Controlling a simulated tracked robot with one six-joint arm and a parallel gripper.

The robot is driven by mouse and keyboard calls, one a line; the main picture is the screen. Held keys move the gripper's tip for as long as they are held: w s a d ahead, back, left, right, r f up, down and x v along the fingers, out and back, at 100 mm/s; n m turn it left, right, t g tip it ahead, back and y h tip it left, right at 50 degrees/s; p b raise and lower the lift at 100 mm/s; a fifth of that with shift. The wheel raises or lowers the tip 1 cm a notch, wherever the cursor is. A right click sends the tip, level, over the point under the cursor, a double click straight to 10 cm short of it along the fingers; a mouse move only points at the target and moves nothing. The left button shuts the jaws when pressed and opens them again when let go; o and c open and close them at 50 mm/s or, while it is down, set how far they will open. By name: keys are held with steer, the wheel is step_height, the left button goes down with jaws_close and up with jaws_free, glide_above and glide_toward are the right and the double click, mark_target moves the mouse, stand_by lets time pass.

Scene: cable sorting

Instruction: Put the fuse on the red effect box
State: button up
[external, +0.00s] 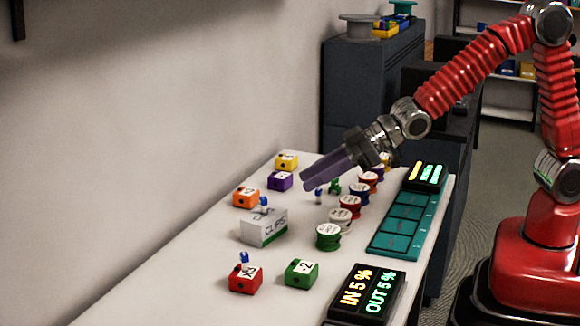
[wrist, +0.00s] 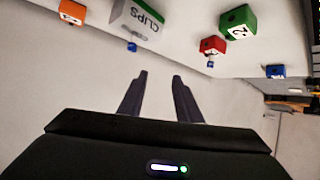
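The red effect box (external: 245,279) sits at the near left of the table. A small blue-and-white piece (external: 244,258) stands on its top. Similar small pieces are on the white CLIPS box (external: 264,239) and on the table below my fingers (external: 319,196); I cannot tell for sure which is the fuse. In the wrist view the red box (wrist: 212,45) has a blue piece (wrist: 211,64) against it. My gripper (external: 306,184) hangs above the far middle of the table, away from the red box. Its two fingers are apart with nothing between them in the wrist view (wrist: 161,75).
A green box (external: 301,273) is right of the red one. Orange (external: 246,198), purple (external: 280,181) and yellow (external: 286,161) boxes stand farther back. Several round spools (external: 328,237) line the middle. A teal tray (external: 395,240) and a lit display (external: 366,296) lie along the right edge.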

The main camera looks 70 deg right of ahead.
steer(key=s+d+r+m+h, duration=0.1)
steer(key=s+d+r, duration=0.15)
steer(key=d, duration=0.35)
steer(key=s+d+r+m+g+h, duration=0.1)
steer(key=s+d+h, duration=0.1)
steer(key=s+d, duration=0.3)
steer(key=s+d+r+m+h, duration=0.1)
steer(key=s+d+r+m, duration=0.1)
steer(key=d, duration=0.6)
steer(key=s+d+m+g+h, duration=0.1)
steer(key=s+d, duration=0.4)
steer(key=s, duration=0.5)
steer(key=s+d+m+g, duration=0.1)
steer(key=s+d, duration=0.3)
steer(key=s, duration=0.6)
steer(key=shift+s+d+f+m+g+h, duration=0.3)
steer(key=shift+d+g+h, duration=0.1)
steer(key=shift+g, duration=0.5)
stand_by(3.2)
